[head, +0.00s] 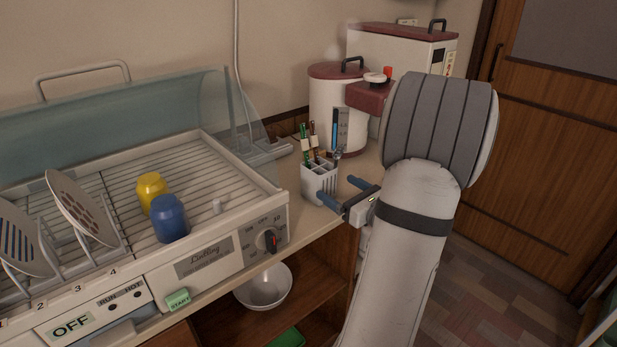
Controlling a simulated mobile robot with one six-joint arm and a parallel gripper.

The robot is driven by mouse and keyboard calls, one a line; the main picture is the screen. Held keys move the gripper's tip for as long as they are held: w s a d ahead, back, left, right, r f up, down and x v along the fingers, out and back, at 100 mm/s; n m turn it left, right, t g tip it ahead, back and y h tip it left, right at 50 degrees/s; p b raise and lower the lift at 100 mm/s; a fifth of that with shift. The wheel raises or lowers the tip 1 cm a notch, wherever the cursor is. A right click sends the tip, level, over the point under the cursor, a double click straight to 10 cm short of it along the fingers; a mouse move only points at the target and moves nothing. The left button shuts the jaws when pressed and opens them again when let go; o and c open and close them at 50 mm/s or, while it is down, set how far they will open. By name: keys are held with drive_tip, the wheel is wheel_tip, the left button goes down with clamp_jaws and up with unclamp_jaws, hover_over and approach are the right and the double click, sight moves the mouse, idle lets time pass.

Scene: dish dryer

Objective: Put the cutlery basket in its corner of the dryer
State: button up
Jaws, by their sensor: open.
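The white cutlery basket (319,184) stands upright on the counter, just right of the dryer. My arm hides part of the counter to the right.
A yellow cup (151,188) and a blue cup (169,218) stand on the rack. Two plates (82,208) lean in slots at its left. A bowl (263,288) sits on the shelf below.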

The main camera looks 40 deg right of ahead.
drive_tip(key=w, duration=0.8)
drive_tip(key=shift+w+a+r+b, duration=0.15)
drive_tip(key=shift+a+r+b, duration=0.25)
drive_tip(key=c, duration=1.2)
drive_tip(key=shift+o, duration=0.2)
wheel_tip(320, 180, up, 10)
drive_tip(key=shift+r+p, duration=0.1)
drive_tip(key=shift+p, duration=1.1)
wheel_tip(320, 180, up, 15)
drive_tip(key=p, duration=1.6)
hover_over(319, 174)
drive_tip(key=shift+w+d+b, duration=0.1)
drive_tip(key=shift+w+b, duration=0.1)
drive_tip(key=shift+b, duration=0.15)
